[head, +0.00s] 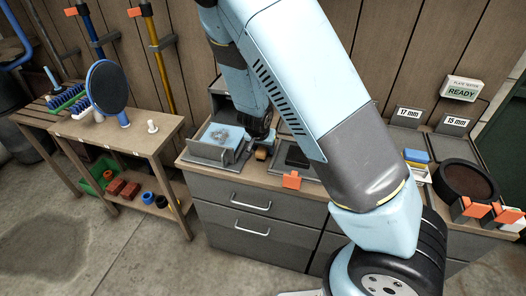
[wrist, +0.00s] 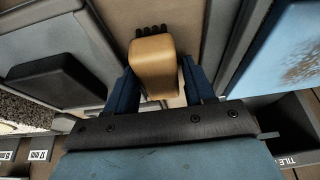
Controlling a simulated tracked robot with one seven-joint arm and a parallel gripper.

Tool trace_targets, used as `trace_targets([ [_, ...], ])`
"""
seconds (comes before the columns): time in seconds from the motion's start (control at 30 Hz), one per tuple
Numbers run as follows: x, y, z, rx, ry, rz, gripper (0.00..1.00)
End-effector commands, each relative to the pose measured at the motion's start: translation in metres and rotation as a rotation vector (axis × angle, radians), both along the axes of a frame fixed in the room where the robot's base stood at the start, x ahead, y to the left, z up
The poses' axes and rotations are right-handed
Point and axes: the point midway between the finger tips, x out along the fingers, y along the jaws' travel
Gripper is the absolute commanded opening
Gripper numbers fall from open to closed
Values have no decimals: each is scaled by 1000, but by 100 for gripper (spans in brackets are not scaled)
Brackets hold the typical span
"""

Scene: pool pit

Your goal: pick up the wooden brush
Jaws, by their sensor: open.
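The wooden brush (wrist: 153,62) is a tan rounded block with short dark bristles at its far end in the wrist view. It lies on the brown surface between a grey panel and a grey-edged tray. My gripper (wrist: 158,76) is open, with one blue finger on each side of the brush. Whether either finger touches it, I cannot tell. In the head view the brush (head: 261,154) shows as a small tan piece on the counter below my gripper (head: 262,138), whose fingers are mostly hidden there.
A tray with a blue stained plate (head: 222,137) stands left of the brush. A dark block (wrist: 62,78) lies on the other side. An orange clip (head: 291,180) sits at the counter's front edge. A wooden bench (head: 120,132) with a round paddle stands further left.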

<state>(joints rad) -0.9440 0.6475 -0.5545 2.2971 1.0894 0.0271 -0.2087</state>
Motion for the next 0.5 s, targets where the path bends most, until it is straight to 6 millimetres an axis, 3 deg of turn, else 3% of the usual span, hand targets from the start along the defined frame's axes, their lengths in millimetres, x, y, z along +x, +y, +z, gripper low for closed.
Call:
trace_targets([
  [0.23, 0, 0, 0, 0, 0, 0, 53],
  [0.5, 0, 0, 0, 0, 1, 1, 27],
])
